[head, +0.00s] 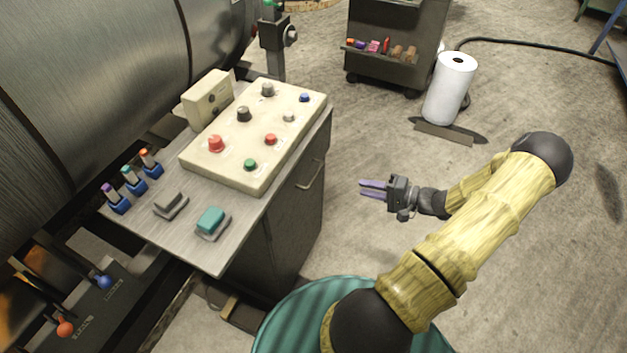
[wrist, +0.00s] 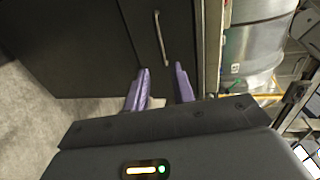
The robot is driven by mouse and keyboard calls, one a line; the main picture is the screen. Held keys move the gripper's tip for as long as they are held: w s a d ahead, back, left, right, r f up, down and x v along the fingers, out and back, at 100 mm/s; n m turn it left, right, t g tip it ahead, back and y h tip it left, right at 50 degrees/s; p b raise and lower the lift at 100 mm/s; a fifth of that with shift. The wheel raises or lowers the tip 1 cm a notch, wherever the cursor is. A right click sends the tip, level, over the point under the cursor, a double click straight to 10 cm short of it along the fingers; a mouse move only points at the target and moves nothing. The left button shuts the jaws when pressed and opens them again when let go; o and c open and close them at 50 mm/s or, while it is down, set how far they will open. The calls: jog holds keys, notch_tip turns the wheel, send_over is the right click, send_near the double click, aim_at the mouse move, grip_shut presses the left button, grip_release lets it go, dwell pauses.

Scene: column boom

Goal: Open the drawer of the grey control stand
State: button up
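The grey control stand (head: 285,225) stands left of centre in the head view, with a metal top and dark side faces. A pale bar handle (head: 311,174) is on its right-hand face, near the top. That face looks closed. The handle also shows in the wrist view (wrist: 161,38), ahead of the fingers on a dark panel. My gripper (head: 373,189) is to the right of the handle, apart from it, with its purple fingers pointing at the stand. In the wrist view the two fingers (wrist: 160,84) are spread with nothing between them.
A cream button box (head: 240,165) and a teal rocker (head: 210,221) are on the stand's top. A white roll (head: 450,88) and a dark tool cart (head: 392,45) stand behind on the right. The floor between my gripper and the stand is clear.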

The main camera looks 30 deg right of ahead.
aim_at(315, 177)
dwell(0.3)
jog(key=p+x, duration=0.1)
jog(key=x, duration=1.6)
jog(key=shift+w+a+p, duration=0.1)
jog(key=shift+a+p, duration=0.05)
jog(key=shift+p, duration=0.25)
jog(key=shift+w, duration=0.15)
grip_shut()
jog(key=shift+r, duration=0.1)
